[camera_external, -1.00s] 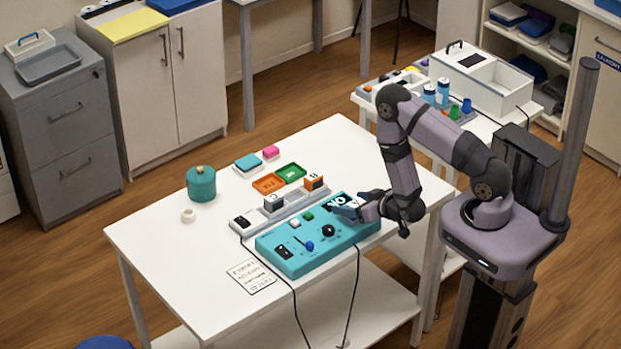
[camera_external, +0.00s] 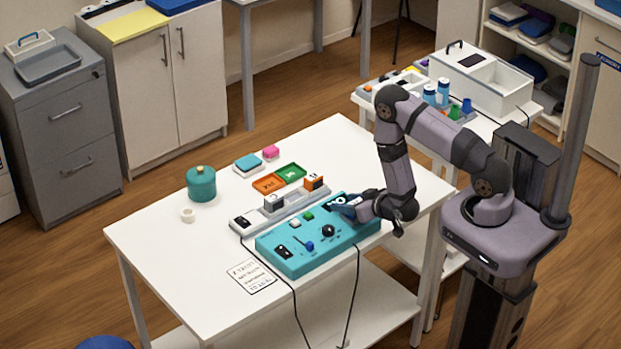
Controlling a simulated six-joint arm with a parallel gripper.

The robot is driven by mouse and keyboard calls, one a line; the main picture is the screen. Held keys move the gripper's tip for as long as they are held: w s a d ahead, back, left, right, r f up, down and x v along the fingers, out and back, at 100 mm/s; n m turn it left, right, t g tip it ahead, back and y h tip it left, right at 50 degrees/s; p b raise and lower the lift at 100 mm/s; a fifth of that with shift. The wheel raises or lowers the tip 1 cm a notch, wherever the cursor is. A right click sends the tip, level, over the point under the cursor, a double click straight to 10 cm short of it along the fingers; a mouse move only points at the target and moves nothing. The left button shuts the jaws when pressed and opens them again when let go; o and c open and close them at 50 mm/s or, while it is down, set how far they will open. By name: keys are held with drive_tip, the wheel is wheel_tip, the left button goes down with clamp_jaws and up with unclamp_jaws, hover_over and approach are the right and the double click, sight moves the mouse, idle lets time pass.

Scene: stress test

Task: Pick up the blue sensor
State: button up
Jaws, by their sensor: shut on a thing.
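Orange (camera_external: 269,184) and green (camera_external: 290,172) trays lie farther back. Cables hang off the front edge.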

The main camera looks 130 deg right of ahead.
drive_tip(key=shift+r, duration=0.15)
wheel_tip(320, 180, up, 10)
drive_tip(key=b, duration=0.1)
idle(0.8)
